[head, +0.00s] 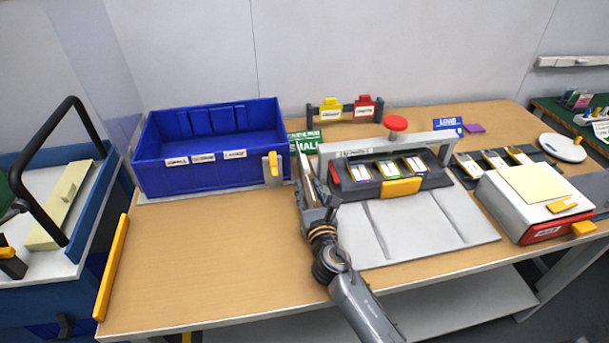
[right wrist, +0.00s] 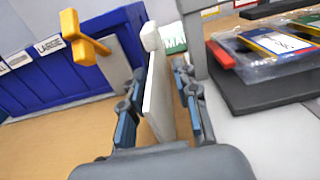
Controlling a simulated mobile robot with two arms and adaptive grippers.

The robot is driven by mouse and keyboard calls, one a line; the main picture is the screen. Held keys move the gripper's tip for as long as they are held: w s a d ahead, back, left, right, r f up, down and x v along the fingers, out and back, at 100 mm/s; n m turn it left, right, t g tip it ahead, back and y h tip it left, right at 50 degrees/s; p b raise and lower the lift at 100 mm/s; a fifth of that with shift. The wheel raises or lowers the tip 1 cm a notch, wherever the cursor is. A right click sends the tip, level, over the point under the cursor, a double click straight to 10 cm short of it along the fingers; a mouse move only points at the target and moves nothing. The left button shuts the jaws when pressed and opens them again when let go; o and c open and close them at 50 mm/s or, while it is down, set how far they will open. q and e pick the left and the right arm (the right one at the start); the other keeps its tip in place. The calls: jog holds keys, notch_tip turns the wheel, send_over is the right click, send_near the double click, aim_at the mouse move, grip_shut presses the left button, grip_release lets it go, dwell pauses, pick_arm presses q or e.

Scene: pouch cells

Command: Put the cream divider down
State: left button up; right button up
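The cream divider (right wrist: 159,100) shows in the right wrist view as a thin pale upright panel, slightly tilted in the picture, with a small block at its top. My right gripper (right wrist: 165,95) has one finger on each side of it. The fingers stand apart, with a narrow gap showing on the right finger's side. In the head view my right gripper (head: 307,190) is low over the table, between the blue bin and the grey fixture, and largely hides the divider. Whether the divider's lower edge touches the table is hidden. My left gripper is not in view.
A blue bin (head: 152,146) with labels stands left of my gripper, a yellow-handled piece (head: 272,165) at its corner. The grey fixture (head: 460,222) with a red knob (head: 396,124) is close on the right. The table's front left (head: 200,270) is clear.

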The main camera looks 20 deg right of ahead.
jog(key=shift+w, duration=0.45)
jog(key=shift+c, duration=0.2)
grip_shut()
jog(key=shift+r, duration=0.1)
